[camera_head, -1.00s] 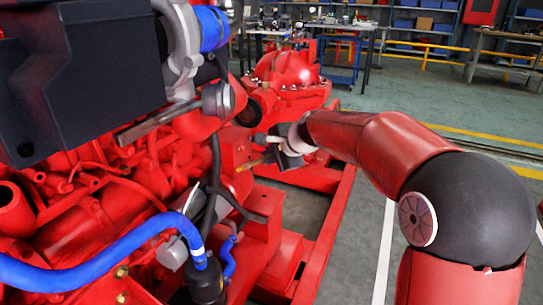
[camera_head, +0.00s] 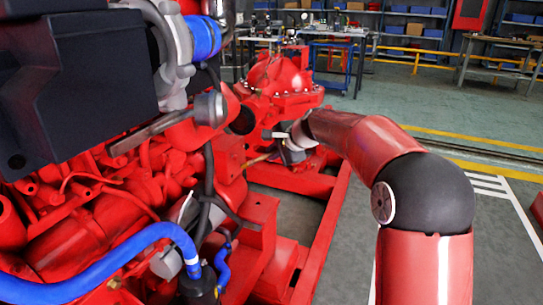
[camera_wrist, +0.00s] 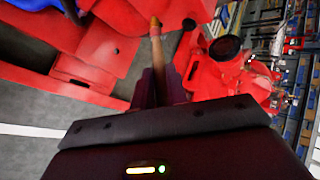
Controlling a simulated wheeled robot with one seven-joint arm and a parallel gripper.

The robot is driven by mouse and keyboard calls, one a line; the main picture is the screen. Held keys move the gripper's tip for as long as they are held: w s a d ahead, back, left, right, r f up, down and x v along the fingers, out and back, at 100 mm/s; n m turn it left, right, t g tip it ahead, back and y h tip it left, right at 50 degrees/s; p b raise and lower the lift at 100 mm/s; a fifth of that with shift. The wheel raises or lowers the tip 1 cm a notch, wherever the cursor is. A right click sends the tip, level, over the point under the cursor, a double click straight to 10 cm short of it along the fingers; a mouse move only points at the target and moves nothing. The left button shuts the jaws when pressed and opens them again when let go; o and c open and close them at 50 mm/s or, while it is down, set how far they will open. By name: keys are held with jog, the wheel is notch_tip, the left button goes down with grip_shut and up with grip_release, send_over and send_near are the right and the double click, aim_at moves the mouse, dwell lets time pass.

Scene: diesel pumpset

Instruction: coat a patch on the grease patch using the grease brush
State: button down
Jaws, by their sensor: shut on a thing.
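The grease brush (camera_wrist: 157,62) shows in the wrist view as a thin brown stick pointing away from my gripper (camera_wrist: 158,92), which is shut on it. Its tip is close to red machinery in the picture; I cannot tell whether it touches. In the head view my gripper (camera_head: 280,152) is small, beside the red engine and in front of the red pump. There the brush is a faint brownish line (camera_head: 256,160) pointing left. I cannot make out a distinct grease patch in either view.
The red engine (camera_head: 130,190) with blue hoses (camera_head: 110,275) fills the left side. The red pump (camera_head: 280,80) stands behind my gripper. A red base frame (camera_head: 318,240) runs along the engine's right. Open grey floor (camera_head: 500,240) lies at the right; workbenches and shelves stand behind.

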jog(key=shift+w+d+f+b, duration=0.1)
jog(key=shift+w+b, duration=0.6)
jog(key=shift+s+a+r+b, duration=0.8)
jog(key=shift+s+a, duration=0.55)
jog(key=shift+s, duration=2.6)
jog(key=shift+w+d+f+p, duration=0.1)
jog(key=shift+w+d+p, duration=0.3)
jog(key=shift+w, duration=0.95)
jog(key=shift+w+d+r+p, duration=0.15)
jog(key=shift+w+d, duration=0.45)
jog(key=shift+w, duration=0.75)
jog(key=shift+w+d+f+p, duration=0.15)
jog(key=shift+w+d+p, duration=0.25)
jog(key=shift+w, duration=0.95)
jog(key=s+a+b, duration=0.2)
jog(key=s+b, duration=0.1)
jog(key=s, duration=0.5)
jog(key=shift+a, duration=0.4)
jog(key=shift+s+d, duration=0.1)
